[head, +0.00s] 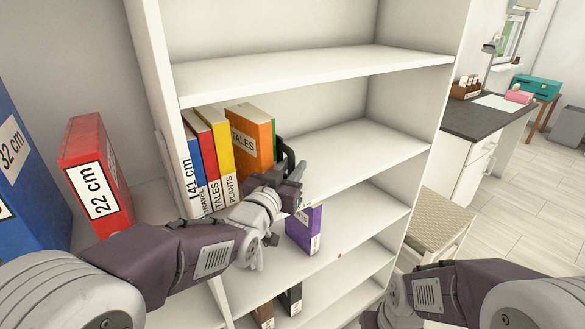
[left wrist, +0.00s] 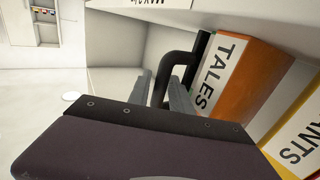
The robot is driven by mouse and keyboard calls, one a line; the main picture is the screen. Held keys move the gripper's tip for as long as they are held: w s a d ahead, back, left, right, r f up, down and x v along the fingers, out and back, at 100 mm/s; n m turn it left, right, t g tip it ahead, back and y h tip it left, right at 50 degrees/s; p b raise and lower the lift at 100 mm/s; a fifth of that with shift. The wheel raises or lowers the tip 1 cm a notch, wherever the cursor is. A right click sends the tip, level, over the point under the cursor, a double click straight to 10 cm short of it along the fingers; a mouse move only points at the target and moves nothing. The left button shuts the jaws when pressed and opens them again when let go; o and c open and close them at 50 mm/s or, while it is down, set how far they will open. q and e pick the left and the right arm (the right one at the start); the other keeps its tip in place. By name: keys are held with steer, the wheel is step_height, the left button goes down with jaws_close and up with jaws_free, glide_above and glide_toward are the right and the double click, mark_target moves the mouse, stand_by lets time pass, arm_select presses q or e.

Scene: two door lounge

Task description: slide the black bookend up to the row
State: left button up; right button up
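The black bookend (head: 283,150) stands on the middle shelf at the right end of the book row, close beside the orange TALES book (head: 248,135) and a thin green book behind it. I cannot tell whether they touch. My left gripper (head: 292,172) is at the bookend's handle. In the left wrist view the grey fingers (left wrist: 165,90) lie on either side of the bookend's black handle (left wrist: 174,62) and look closed on it. The row also holds blue, red and yellow books (head: 222,145), upright. My right gripper is not in view; only its arm shows.
The bookcase shelf (head: 365,140) is bare to the right of the bookend. A purple book (head: 304,232) stands on the shelf below. Large red (head: 95,175) and blue (head: 25,165) binders stand at left. A woven stool (head: 437,222) and a dark-topped desk (head: 485,115) are at right.

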arm_select(q)
steer(key=v, duration=0.9)
steer(key=shift+a, duration=0.1)
